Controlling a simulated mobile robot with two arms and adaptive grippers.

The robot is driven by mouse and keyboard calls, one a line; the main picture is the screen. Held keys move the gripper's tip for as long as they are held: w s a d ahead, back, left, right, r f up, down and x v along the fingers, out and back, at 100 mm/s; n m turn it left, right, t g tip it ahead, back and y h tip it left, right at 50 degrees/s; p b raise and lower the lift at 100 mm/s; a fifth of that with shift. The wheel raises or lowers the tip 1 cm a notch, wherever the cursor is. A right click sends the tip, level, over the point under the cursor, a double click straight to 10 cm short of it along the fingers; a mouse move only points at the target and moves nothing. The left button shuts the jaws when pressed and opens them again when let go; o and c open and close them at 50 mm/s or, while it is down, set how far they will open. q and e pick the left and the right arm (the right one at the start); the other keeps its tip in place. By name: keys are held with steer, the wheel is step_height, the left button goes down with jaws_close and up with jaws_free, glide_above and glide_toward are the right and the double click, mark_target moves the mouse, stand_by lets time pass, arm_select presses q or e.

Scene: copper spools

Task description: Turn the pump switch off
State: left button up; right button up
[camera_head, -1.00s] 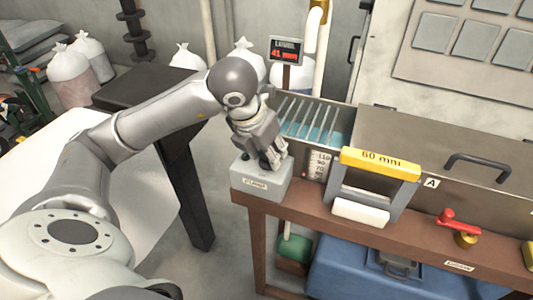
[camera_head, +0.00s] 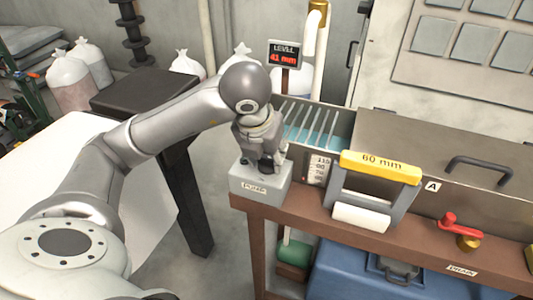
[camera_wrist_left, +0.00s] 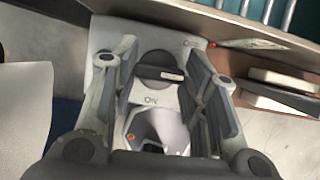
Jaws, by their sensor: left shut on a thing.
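The pump box (camera_head: 258,187), a grey block labelled PUMP, stands on the left end of the brown bench. My left gripper (camera_head: 262,166) points down onto its top and hides most of the switch in the head view. In the left wrist view, the dark round pump switch (camera_wrist_left: 157,71) has a bar handle lying roughly crosswise, with a pale mark at its right end. The two fingers stand on either side of the switch, shut on it. An ON label shows below the switch. My right gripper is not in view.
A level display (camera_head: 285,53) reads 41 mm behind the box. A slotted tank (camera_head: 315,123) is close on the right. A grey frame with a yellow 60 mm bar (camera_head: 380,167) and a red-handled valve (camera_head: 462,229) stand farther right along the bench.

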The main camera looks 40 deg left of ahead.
arm_select(q)
steer(key=o, duration=0.7)
steer(key=shift+r, duration=0.15)
steer(key=shift+o, duration=0.2)
steer(key=v, duration=1.2)
steer(key=shift+s, duration=0.1)
